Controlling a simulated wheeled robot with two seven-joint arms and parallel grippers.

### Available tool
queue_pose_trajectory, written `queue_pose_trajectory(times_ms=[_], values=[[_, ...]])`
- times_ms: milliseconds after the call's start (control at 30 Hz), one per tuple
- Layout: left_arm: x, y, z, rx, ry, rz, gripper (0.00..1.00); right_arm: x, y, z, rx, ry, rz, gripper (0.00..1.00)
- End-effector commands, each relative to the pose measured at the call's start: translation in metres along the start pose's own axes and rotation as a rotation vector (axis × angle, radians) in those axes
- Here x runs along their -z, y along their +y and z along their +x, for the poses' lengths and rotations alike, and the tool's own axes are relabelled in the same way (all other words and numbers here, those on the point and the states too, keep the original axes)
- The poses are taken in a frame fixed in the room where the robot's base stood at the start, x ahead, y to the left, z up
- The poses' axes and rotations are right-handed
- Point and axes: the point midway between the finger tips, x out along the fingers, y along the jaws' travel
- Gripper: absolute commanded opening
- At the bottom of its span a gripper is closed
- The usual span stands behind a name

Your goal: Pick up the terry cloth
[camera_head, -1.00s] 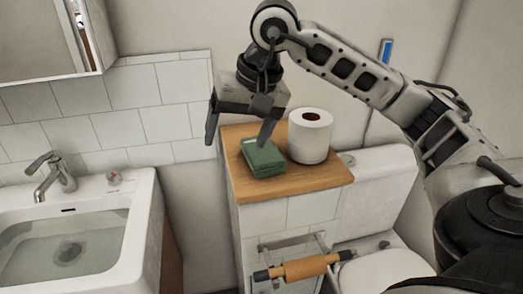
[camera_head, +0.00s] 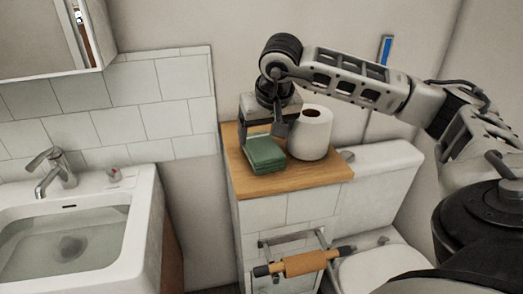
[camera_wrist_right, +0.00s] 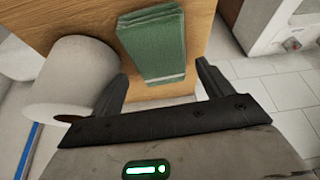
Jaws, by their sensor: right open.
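The terry cloth (camera_head: 264,155) is a green, folded stack lying on the wooden top (camera_head: 305,178) of a tiled ledge. It also shows in the right wrist view (camera_wrist_right: 152,42), with a pale stripe near its closer end. My left gripper is not in view.
A toilet paper roll (camera_head: 310,134) stands right beside the cloth, close to my right gripper. A sink (camera_head: 130,235) is at the left.

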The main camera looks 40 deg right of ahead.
Motion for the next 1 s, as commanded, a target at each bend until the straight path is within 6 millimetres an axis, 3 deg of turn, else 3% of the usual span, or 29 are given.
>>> queue_pose_trajectory(times_ms=[300, 600, 733, 1000], values=[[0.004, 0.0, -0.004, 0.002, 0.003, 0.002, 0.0, -0.005, -0.001, 0.043, -0.001, -0.003, 0.001, 0.79], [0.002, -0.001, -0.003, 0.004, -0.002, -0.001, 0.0, -0.005, -0.001, 0.048, 0.0, -0.001, 0.0, 0.79], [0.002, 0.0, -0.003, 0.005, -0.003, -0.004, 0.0, -0.005, -0.001, 0.048, 0.0, -0.001, 0.0, 0.46], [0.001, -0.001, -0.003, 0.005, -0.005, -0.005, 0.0, -0.005, -0.001, 0.047, 0.0, 0.0, 0.001, 0.45]])
